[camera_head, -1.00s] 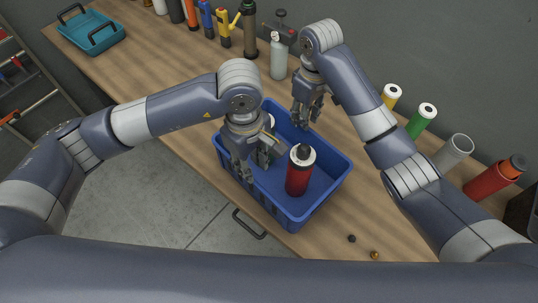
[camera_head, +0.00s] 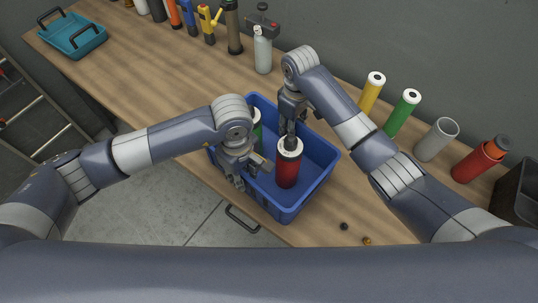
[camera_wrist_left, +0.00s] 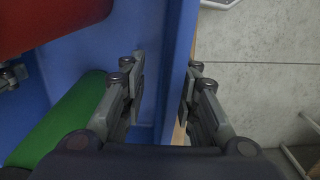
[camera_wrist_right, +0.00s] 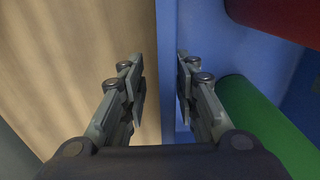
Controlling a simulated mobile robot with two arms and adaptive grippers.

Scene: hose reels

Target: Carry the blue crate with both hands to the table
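The blue crate (camera_head: 312,192) stands on the wooden table (camera_head: 140,82), near its front edge. My left gripper (camera_head: 240,180) is at the crate's left side. In the left wrist view its open fingers (camera_wrist_left: 163,82) straddle the blue wall. My right gripper (camera_head: 290,132) is at the far side, its tips partly hidden behind the red cylinder. In the right wrist view its open fingers (camera_wrist_right: 160,80) straddle the crate's wall.
Yellow (camera_head: 371,92), green (camera_head: 403,112), grey (camera_head: 436,139) and red (camera_head: 478,163) cylinders line the table's back right. A white bottle (camera_head: 263,50) and several tools stand at the back. A teal tray (camera_head: 75,36) lies far left. Two small balls lie right of the crate.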

